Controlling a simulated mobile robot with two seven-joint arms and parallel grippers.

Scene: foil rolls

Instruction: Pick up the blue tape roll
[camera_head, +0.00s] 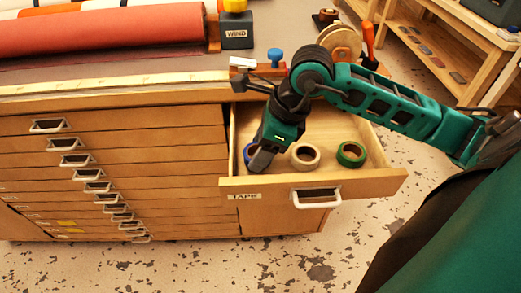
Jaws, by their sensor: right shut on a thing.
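The blue tape roll (247,152) lies at the left side of the open drawer, mostly hidden behind my right gripper. My right gripper (260,166) reaches down into the drawer and is shut on the blue roll. A white tape roll (305,156) sits just to the right of it, and a green tape roll (351,154) lies further right. The drawer (270,188) has a label reading "TAPE" on its front. My left gripper is not in view.
The drawer's front and side walls surround the rolls. A closed stack of drawers (110,150) fills the left. On the worktop are a red roll (100,30), a "WIND" block (237,32) and a blue knob (275,56). A wooden shelf (430,50) stands at the back right.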

